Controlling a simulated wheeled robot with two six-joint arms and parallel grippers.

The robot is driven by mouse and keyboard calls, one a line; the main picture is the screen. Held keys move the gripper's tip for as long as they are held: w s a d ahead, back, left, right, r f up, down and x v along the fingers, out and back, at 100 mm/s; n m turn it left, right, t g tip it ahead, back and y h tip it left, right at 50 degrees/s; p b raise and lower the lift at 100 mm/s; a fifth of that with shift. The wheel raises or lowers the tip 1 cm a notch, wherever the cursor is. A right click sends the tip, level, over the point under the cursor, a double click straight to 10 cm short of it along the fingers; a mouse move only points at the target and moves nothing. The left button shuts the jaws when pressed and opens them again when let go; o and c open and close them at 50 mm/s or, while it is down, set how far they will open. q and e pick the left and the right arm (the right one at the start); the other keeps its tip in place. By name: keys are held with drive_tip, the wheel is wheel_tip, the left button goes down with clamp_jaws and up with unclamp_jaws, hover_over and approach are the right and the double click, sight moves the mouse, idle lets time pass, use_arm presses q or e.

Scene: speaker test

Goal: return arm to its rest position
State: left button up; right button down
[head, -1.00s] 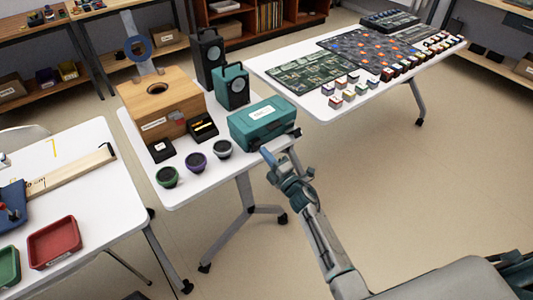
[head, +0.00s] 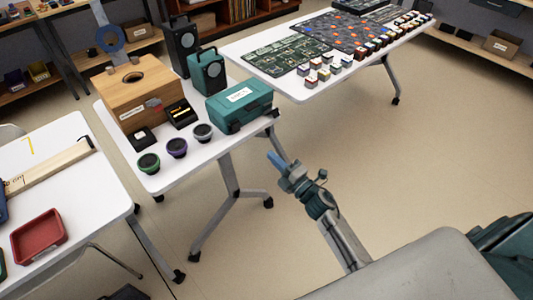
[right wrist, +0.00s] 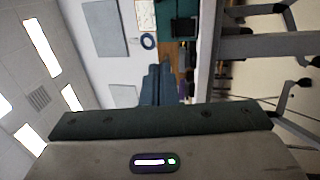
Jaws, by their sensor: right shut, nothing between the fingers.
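My right gripper (head: 275,160) is shut and empty. In the head view it is in the air over the floor, right of the middle table's (head: 165,180) right edge and apart from it. In the right wrist view its blue-grey fingers (right wrist: 158,84) are closed together, with the picture turned sideways. My right arm comes up from the lower part of the head view. My left gripper is not in view.
The middle table holds a teal case (head: 240,105), a wooden box (head: 140,92), two speakers and three small round drivers (head: 177,148). A back table (head: 300,95) holds boards and small blocks. A red tray (head: 38,236) is on the left table. Floor at right is clear.

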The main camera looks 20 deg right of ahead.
drive_tip(key=shift+d+f, duration=0.1)
drive_tip(key=shift+f, duration=0.05)
drive_tip(key=shift+s, duration=0.1)
idle(0.3)
drive_tip(key=s+d+f+m+g+h, duration=0.2)
drive_tip(key=s+f+m, duration=0.2)
drive_tip(key=f, duration=0.6)
drive_tip(key=s+d+f+m+g+h, duration=0.3)
drive_tip(key=s+f+m, duration=0.15)
drive_tip(key=f, duration=0.45)
drive_tip(key=s+d+f+m+g+h, duration=0.2)
drive_tip(key=s+f+m, duration=0.15)
drive_tip(key=f, duration=0.65)
drive_tip(key=s+f+m+g, duration=0.3)
drive_tip(key=s+f, duration=0.3)
drive_tip(key=s, duration=0.4)
drive_tip(key=s+f+m+g, duration=0.3)
drive_tip(key=s+f, duration=0.4)
drive_tip(key=s, duration=0.4)
drive_tip(key=s+f+m+g, duration=0.3)
drive_tip(key=s+f, duration=0.4)
drive_tip(key=s, duration=0.3)
drive_tip(key=shift+s+a+f+m+g+h, duration=0.2)
drive_tip(key=shift+a+m+g+h, duration=0.15)
drive_tip(key=shift+g, duration=0.45)
